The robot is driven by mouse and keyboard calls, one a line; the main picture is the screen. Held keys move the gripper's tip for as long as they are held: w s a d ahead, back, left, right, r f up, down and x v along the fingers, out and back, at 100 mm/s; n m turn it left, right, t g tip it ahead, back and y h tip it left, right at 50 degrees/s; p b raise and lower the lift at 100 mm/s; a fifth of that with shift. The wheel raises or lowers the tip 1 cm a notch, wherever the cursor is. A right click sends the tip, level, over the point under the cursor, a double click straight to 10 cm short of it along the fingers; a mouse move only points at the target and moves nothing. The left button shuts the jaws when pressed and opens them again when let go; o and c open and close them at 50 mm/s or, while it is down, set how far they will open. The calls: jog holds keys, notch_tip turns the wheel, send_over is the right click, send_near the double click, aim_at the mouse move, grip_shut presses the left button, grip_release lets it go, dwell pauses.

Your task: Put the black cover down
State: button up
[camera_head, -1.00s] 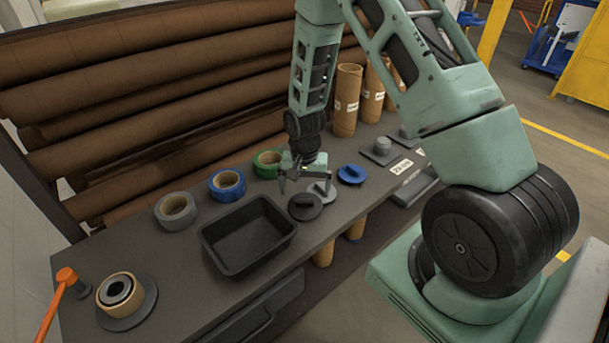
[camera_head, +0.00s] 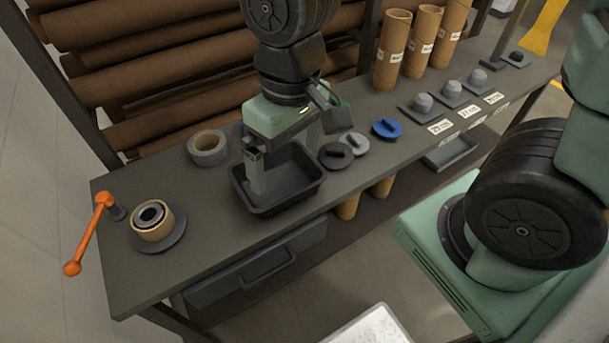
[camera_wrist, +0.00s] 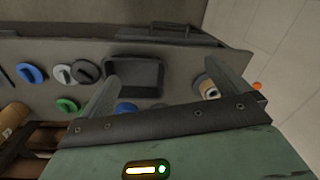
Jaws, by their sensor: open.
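The black cover (camera_head: 335,156) lies flat on the grey bench just right of the black tray, its raised grip upward. A grey cover (camera_head: 355,143) and a blue cover (camera_head: 387,129) lie in a row beside it. My gripper (camera_head: 286,165) is open and empty, above the black tray (camera_head: 263,210), apart from the covers. In the wrist view its two fingers (camera_wrist: 163,75) are wide apart with nothing between them. There the black cover (camera_wrist: 86,72) shows left of the tray (camera_wrist: 120,83).
A grey tape roll (camera_head: 208,148) stands behind the tray. Cardboard tubes (camera_head: 390,48) stand at the back right. Bench in front of the covers is clear.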

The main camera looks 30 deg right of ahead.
jog(key=s+a+r+n, duration=0.1)
jog(key=s+n, duration=0.2)
jog(key=s, duration=0.4)
jog(key=shift+a+r+n, duration=0.25)
jog(key=shift+r+n, duration=0.15)
